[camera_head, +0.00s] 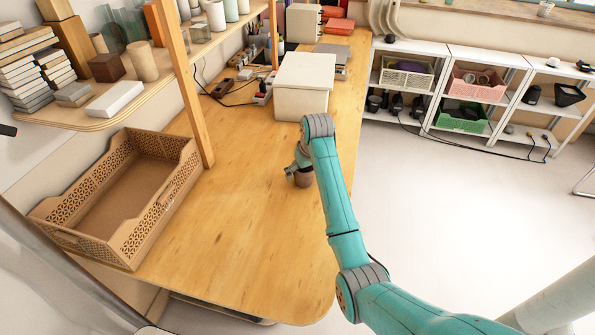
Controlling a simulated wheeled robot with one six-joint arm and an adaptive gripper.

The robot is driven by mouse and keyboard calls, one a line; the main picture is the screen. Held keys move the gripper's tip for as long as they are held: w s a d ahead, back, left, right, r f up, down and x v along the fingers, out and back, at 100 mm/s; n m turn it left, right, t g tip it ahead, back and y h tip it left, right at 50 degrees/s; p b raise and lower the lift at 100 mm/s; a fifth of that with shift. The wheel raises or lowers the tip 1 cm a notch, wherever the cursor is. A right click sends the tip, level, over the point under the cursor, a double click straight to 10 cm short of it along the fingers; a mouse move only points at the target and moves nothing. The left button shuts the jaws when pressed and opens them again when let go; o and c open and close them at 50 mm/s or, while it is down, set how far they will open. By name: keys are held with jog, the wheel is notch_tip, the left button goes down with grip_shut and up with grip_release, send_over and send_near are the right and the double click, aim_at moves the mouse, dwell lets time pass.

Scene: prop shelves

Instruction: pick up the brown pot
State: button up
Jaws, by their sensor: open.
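The brown pot (304,180) stands on the wooden table near its right edge, small and dark brown, partly hidden by my arm and gripper. My gripper (291,173) is at the end of my teal arm, right at the pot's left and upper side. The fingers are small in the picture and partly hidden, but the jaws are open. I cannot tell whether they touch the pot.
A white box (303,85) stands on the table behind the pot. A brown open crate (174,195) lies at the left, below a shelf (190,58) with blocks and cylinders. The table (235,240) is bare in front. White shelves (452,61) stand at the back right.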

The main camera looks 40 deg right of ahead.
jog(key=shift+x, duration=0.8)
jog(key=c, duration=1.2)
jog(key=shift+o, duration=0.2)
jog(key=shift+r, duration=0.1)
